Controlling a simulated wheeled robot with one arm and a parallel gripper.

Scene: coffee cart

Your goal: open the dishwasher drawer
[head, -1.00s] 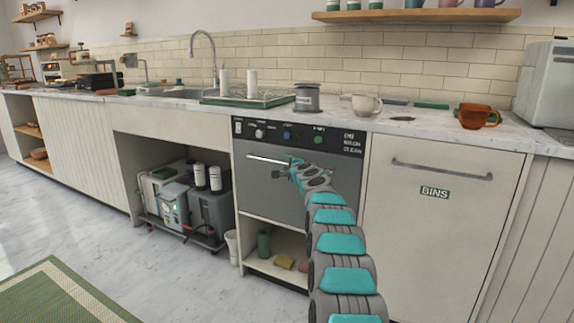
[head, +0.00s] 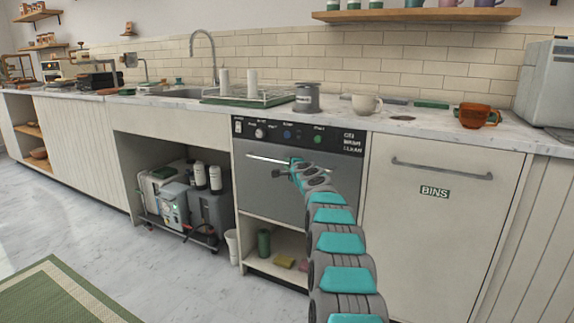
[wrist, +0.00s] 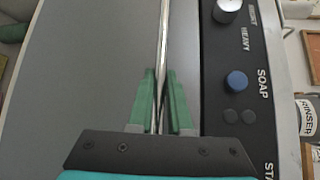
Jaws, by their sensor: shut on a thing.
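The dishwasher drawer (head: 262,190) is a dark grey front panel under a black control strip, and it looks closed, flush with the counter fronts. Its handle (head: 264,158) is a thin bright horizontal bar near the top of the panel. My gripper (head: 285,172) is at the handle's right part, and my arm hides the panel's right side. In the wrist view the handle bar (wrist: 163,40) runs between the two green fingers of my gripper (wrist: 162,100). The fingers are shut on the bar, one on each side.
Below the drawer is an open shelf with a green bottle (head: 263,243) and sponges (head: 284,261). A bins door (head: 430,240) stands to the right, and an open bay with machines (head: 185,200) to the left. The floor (head: 180,280) in front is clear.

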